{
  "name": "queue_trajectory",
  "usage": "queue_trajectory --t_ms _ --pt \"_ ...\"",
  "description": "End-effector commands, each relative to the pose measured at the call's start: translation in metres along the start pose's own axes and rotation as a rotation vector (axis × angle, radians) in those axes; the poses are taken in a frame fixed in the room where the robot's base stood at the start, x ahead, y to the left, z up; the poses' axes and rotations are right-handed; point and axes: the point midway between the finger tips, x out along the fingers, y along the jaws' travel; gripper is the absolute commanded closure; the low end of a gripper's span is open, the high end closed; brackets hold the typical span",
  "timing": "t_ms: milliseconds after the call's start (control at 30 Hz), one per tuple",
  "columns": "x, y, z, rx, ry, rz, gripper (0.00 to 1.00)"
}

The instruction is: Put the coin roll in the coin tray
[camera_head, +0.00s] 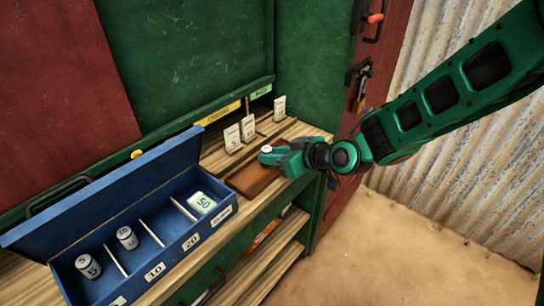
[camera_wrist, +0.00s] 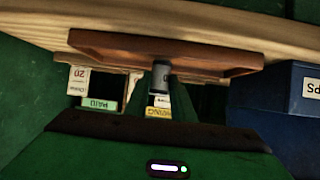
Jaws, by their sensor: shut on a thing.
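My gripper (camera_head: 272,157) is shut on a small grey coin roll (camera_wrist: 160,76) with a pale end, upright between the fingertips. The roll's pale top (camera_head: 266,149) shows in the head view. The roll is at a shallow brown tray (camera_head: 243,186); I cannot tell whether it touches it. To the left in the head view is an open blue box (camera_head: 177,256) with compartments labelled 10, 20 and SLIPS. One roll marked 5 (camera_head: 88,266) and another roll (camera_head: 127,238) stand in its nearer compartments. The compartment at 20 looks empty. A pad marked 50 (camera_head: 202,202) lies in the SLIPS compartment.
Several small price cards (camera_head: 248,128) stand behind the brown tray, near yellow and green labels. The blue box's raised lid (camera_head: 115,188) stands along its back. The counter's front edge drops to lower shelves (camera_head: 262,260). A red door with a padlock (camera_head: 360,88) is at the right.

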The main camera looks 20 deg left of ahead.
Motion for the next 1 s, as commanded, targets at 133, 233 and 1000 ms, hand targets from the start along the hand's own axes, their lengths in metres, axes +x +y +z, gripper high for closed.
queue_trajectory --t_ms 133,233,1000 --pt "0.003 0.000 0.005 0.001 0.002 0.000 1.00" --pt "0.003 0.000 0.005 0.000 0.002 0.000 1.00" --pt "-0.017 0.002 0.005 0.001 0.001 0.003 0.59"
